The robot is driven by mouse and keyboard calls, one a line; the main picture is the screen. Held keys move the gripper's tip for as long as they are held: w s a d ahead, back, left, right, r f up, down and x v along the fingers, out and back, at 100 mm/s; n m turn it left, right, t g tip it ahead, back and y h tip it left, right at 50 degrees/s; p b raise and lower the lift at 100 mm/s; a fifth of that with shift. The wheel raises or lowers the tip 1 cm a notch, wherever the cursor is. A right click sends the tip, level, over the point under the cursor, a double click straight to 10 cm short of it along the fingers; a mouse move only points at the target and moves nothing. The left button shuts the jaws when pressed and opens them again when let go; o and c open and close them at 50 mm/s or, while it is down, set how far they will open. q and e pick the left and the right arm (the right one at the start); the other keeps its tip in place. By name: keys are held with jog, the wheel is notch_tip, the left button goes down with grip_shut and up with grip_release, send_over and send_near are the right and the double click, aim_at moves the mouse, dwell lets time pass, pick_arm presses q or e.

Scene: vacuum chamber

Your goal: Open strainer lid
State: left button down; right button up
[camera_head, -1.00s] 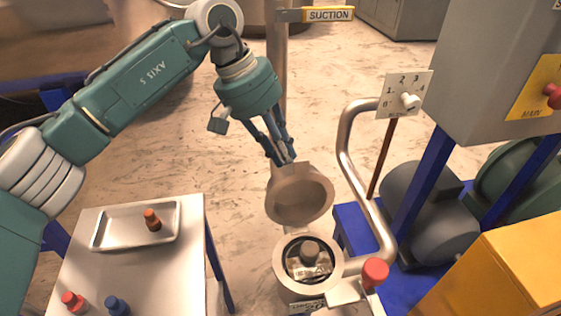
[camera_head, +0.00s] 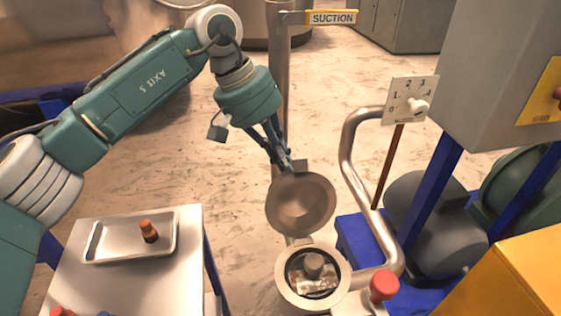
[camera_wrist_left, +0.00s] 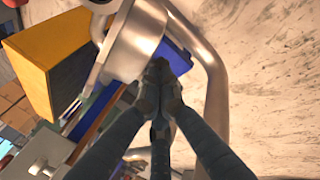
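The strainer lid (camera_head: 300,205) stands open, tilted up at the back of the strainer body (camera_head: 281,283), its hollow underside facing the head camera. The round strainer opening is uncovered, with a dark knob (camera_head: 313,264) and a light label inside. My left gripper (camera_head: 283,165) is at the lid's top edge, beside a small grey tab (camera_head: 299,166). In the left wrist view the fingers (camera_wrist_left: 161,78) come together just below the lid's metal rim (camera_wrist_left: 136,42). Nothing shows clearly between them, and contact with the lid cannot be told. My right gripper is not in view.
A bent pipe (camera_head: 349,150) and a red knob (camera_head: 384,286) stand right of the strainer. A numbered dial plate (camera_head: 395,103) is above. A side table (camera_head: 178,280) with a metal tray (camera_head: 105,242) holding a small brown bottle (camera_head: 149,231) is at the left.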

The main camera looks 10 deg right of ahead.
aim_at(289, 169)
pick_arm(q)
jog(key=c, duration=1.7)
grip_release()
notch_tip(289, 169, down, 3)
jog(key=shift+s+a+r, duration=0.1)
jog(key=shift+c, duration=0.2)
jog(key=shift+w+d+f+g, duration=0.15)
jog(key=shift+w+d+f, duration=0.05)
jog(key=shift+w+d, duration=0.25)
jog(key=shift+w+d+f+g, duration=0.15)
jog(key=shift+w+d, duration=0.2)
jog(key=shift+d, duration=0.05)
jog(key=w+a+r, duration=0.2)
jog(key=w+a, duration=0.1)
jog(key=a, duration=1)
